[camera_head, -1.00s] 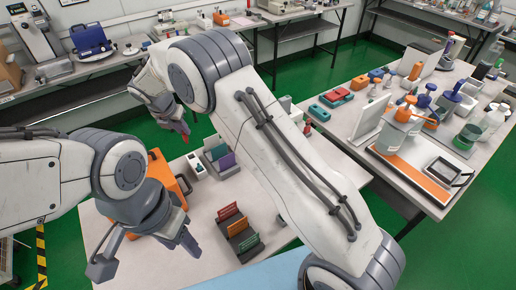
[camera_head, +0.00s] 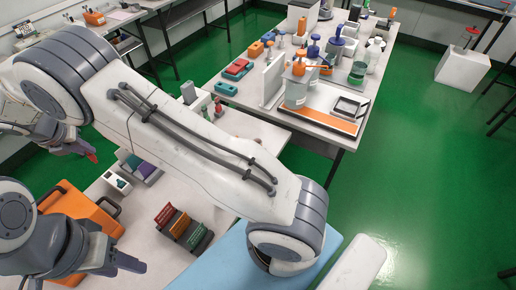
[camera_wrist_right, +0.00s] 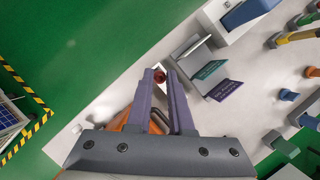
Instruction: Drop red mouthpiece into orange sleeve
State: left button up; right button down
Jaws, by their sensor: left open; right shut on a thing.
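My right gripper (camera_head: 85,150) is shut on the red mouthpiece (camera_head: 92,157), held above the table's far left side. The red mouthpiece (camera_wrist_right: 160,75) also shows between the fingertips in the right wrist view. The orange sleeve (camera_head: 180,225) stands in a dark rack between a red sleeve (camera_head: 165,213) and a green sleeve (camera_head: 197,238). The mouthpiece is well apart from it, up and to the left in the head view. My left gripper (camera_head: 122,264) is open and empty, low at the left, left of and below the rack.
An orange case (camera_head: 95,210) lies left of the rack. My right arm crosses above the table. A crowded second table (camera_head: 245,90) stands behind. Bare tabletop (camera_head: 140,222) lies left of the dark rack.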

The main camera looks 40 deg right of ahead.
dwell(0.3)
jog(key=s+d+r+m+g+h+p, duration=0.1)
jog(key=s+d+m+g+p, duration=0.25)
jog(key=d+m, duration=0.8)
jog(key=s+d+m+g+p, duration=0.35)
jog(key=d+m, duration=0.45)
jog(key=d, duration=0.7)
jog(key=s+d+r+m+t+y+p, duration=0.1)
jog(key=s+d+r+m+y+p, duration=0.25)
jog(key=s+d+m, duration=0.75)
jog(key=s+d+r+m+t+y+p, duration=0.1)
jog(key=s+d+r+m+y+p, duration=0.25)
jog(key=s+m, duration=0.75)
jog(key=w+d+f+m+b, duration=0.1)
jog(key=w+f+m+b, duration=0.2)
jog(key=f+b, duration=0.7)
notch_tip(320, 180, down, 3)
jog(key=shift+d+f+y+b, duration=0.1)
jog(key=shift+d+y+b, duration=0.2)
jog(key=shift+b, duration=0.05)
jog(key=c, duration=0.7)
grip_release()
jog(key=shift+c, duration=0.2)
